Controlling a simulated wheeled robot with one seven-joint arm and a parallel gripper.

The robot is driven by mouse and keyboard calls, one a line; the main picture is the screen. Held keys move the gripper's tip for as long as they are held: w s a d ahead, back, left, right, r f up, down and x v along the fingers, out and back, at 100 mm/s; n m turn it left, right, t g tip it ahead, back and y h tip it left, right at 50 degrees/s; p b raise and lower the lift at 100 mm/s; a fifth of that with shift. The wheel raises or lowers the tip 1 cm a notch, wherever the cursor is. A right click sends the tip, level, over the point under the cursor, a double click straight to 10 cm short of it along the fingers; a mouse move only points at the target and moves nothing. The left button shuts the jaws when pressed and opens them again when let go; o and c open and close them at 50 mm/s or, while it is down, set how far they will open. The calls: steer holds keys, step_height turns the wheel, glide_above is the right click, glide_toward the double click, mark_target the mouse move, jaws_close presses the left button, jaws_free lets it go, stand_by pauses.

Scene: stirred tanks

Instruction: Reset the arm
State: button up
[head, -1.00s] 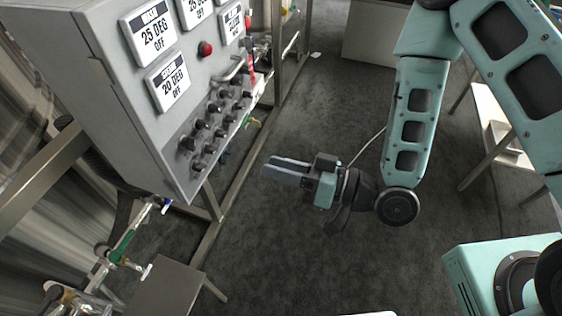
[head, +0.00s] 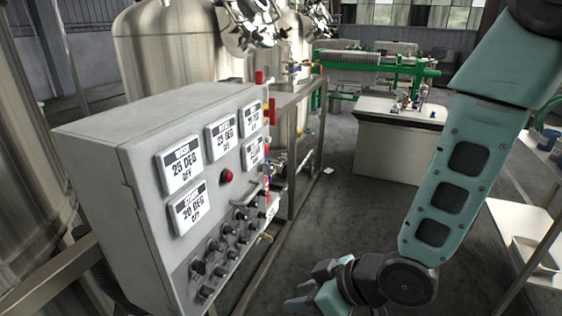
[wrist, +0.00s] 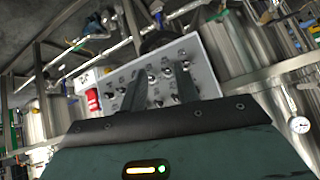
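My gripper (head: 300,300) is at the bottom edge of the head view, partly cut off, to the right of the grey control box's lower corner. It also shows in the wrist view (wrist: 160,80), where its two dark fingers stand apart with nothing between them. Behind the fingers, the wrist view shows the face of the control box (wrist: 205,75) with its knobs. My teal arm runs down the right side of the head view, bent at the joint just above the gripper.
The grey control box (head: 110,145) carries several displays reading OFF, a red button (head: 227,176) and black knobs (head: 222,245). Steel tanks (head: 165,50) stand behind it. A white bench (head: 385,150) is at the back, a shelf (head: 520,225) at right. Grey floor lies clear between.

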steer(key=s+d+r+m+g+h, duration=0.3)
steer(key=s+d+r+h, duration=0.4)
steer(key=s+d+r, duration=0.3)
step_height(320, 180, up, 2)
steer(key=s, duration=0.2)
steer(key=shift+s+g+h, duration=0.3)
